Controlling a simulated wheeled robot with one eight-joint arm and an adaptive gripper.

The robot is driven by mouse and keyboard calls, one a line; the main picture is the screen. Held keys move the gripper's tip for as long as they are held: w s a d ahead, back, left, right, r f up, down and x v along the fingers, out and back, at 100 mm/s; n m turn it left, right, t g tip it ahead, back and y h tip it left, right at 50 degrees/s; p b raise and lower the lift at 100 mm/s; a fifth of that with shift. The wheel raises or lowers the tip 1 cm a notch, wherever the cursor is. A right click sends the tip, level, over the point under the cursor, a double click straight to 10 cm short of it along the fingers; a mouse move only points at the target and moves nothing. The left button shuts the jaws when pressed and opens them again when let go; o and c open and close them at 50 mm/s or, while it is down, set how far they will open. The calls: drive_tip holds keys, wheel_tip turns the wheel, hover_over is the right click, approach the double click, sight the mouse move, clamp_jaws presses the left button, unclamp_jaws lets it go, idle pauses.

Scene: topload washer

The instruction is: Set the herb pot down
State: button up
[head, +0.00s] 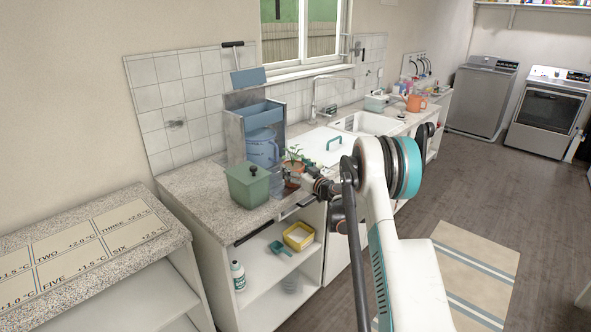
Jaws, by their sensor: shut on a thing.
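The herb pot (290,165) is a small terracotta-coloured pot with a leafy green plant. It shows at the near part of the speckled counter (215,183), just right of a green lidded box. My gripper (300,175) reaches it from the right and is shut on it. The pot looks upright. The fingers partly cover it, and I cannot tell whether its base touches the counter.
The green lidded box (248,186) stands close left of the pot. A blue bucket (262,149) is behind it. A white board with a green handle (318,148) lies behind right. The sink (368,123) is farther right. Open shelves (275,275) are below.

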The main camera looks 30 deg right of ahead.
drive_tip(key=o, duration=1.1)
drive_tip(key=shift+f, duration=0.1)
drive_tip(key=shift+o, duration=1.3)
drive_tip(key=s+d+p, duration=0.1)
drive_tip(key=s+p, duration=0.1)
drive_tip(key=s, duration=1)
drive_tip(key=shift+d+r, duration=0.2)
drive_tip(key=shift+d, duration=0.15)
